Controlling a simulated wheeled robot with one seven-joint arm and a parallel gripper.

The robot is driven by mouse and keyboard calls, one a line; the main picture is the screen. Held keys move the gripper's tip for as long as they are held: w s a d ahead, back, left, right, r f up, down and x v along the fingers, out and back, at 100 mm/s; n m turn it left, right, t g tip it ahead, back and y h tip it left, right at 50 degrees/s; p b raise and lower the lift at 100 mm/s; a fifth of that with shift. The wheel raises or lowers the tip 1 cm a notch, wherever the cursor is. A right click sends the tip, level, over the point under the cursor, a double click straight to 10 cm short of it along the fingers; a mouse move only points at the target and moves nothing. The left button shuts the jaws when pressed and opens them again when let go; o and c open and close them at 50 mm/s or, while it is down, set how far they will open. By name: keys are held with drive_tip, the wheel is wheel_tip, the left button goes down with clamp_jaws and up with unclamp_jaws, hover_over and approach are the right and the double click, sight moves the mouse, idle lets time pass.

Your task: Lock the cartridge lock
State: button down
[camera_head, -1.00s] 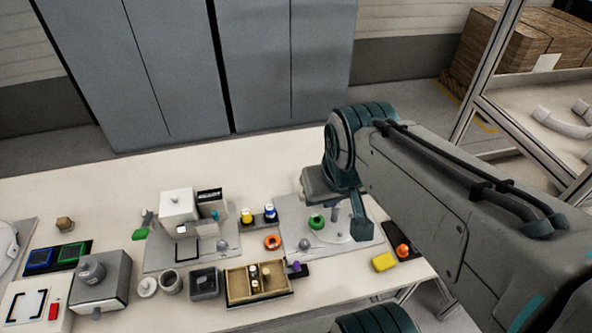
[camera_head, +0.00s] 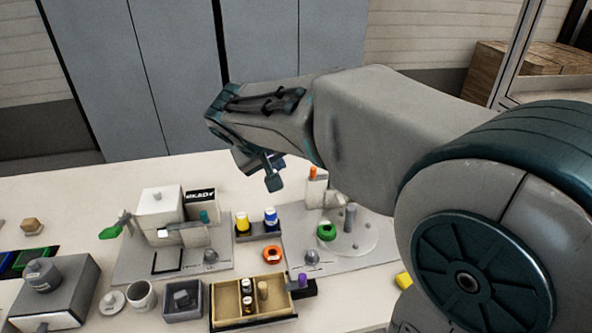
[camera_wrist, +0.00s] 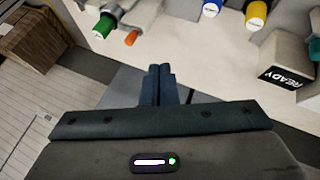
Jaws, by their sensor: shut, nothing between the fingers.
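A fixture with a white box (camera_head: 160,210) stands left of centre on a grey plate. It carries a READY sign block (camera_head: 200,203) and a teal knob (camera_head: 204,216); a green-ended lever (camera_head: 117,228) shows at its left. I cannot tell which part is the cartridge lock. A yellow cartridge (camera_head: 242,224) and a blue one (camera_head: 270,219) stand in a dark holder. My gripper (camera_head: 273,182) is above the table behind these cartridges. In the wrist view my gripper (camera_wrist: 158,84) is shut and empty, with the READY block (camera_wrist: 287,66) to the right.
A plate with a round disc (camera_head: 362,240), a green ring (camera_head: 326,232) and an orange-topped post (camera_head: 313,174) lies right of the cartridges. The table's back strip is clear.

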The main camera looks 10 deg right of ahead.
idle(0.3)
drive_tip(key=w+d+f, duration=0.6)
drive_tip(key=d+f, duration=0.1)
drive_tip(key=f, duration=0.1)
idle(0.3)
drive_tip(key=shift+w, duration=0.15)
